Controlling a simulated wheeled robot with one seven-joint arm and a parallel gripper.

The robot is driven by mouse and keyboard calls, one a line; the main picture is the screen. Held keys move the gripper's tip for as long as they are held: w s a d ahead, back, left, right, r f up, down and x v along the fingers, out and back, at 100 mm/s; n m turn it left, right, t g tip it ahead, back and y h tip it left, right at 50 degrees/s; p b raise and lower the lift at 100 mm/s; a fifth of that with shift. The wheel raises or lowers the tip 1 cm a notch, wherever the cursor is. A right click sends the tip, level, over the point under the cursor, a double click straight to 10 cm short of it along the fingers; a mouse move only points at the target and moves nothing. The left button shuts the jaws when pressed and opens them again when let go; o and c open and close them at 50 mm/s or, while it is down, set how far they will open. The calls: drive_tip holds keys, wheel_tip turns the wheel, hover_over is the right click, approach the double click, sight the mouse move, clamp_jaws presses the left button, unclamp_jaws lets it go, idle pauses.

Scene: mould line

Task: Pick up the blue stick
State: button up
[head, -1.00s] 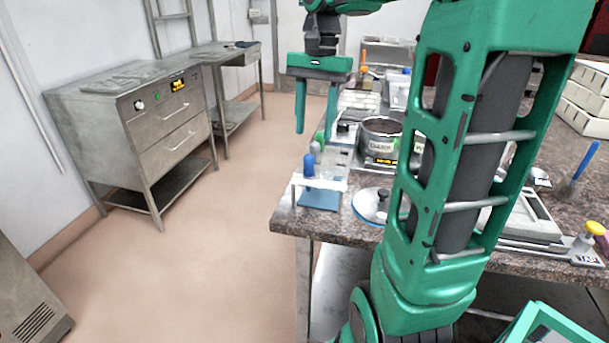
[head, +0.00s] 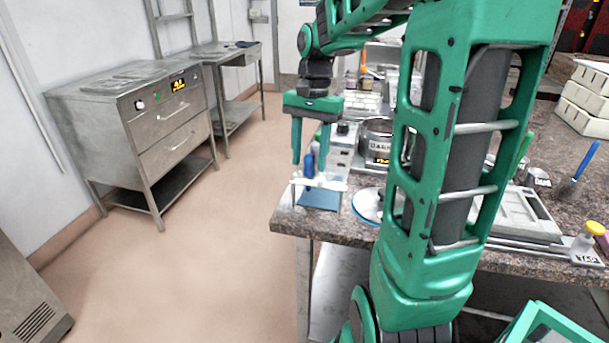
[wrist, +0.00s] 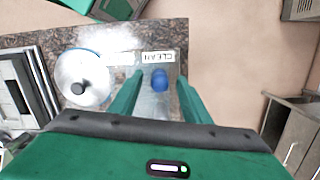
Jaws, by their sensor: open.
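The blue stick (head: 309,164) stands upright in a small white rack (head: 318,184) at the near left corner of the worktop. In the wrist view the stick shows from above as a round blue end (wrist: 159,79), between the two fingers. My gripper (head: 310,160) is open and points down, its fingertips at about the height of the stick's top in the head view. The wrist view shows my gripper (wrist: 159,85) with a finger on each side of the stick and a gap on both sides.
A round metal lid (wrist: 80,78) with a dark knob lies beside the rack. A steel pot (head: 377,134) stands behind on the granite worktop (head: 290,220). A label reading CLEAN (wrist: 158,57) lies near the stick. Open floor is to the left.

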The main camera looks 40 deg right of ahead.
drive_tip(key=shift+a+f, duration=0.1)
drive_tip(key=shift+f, duration=0.5)
clamp_jaws()
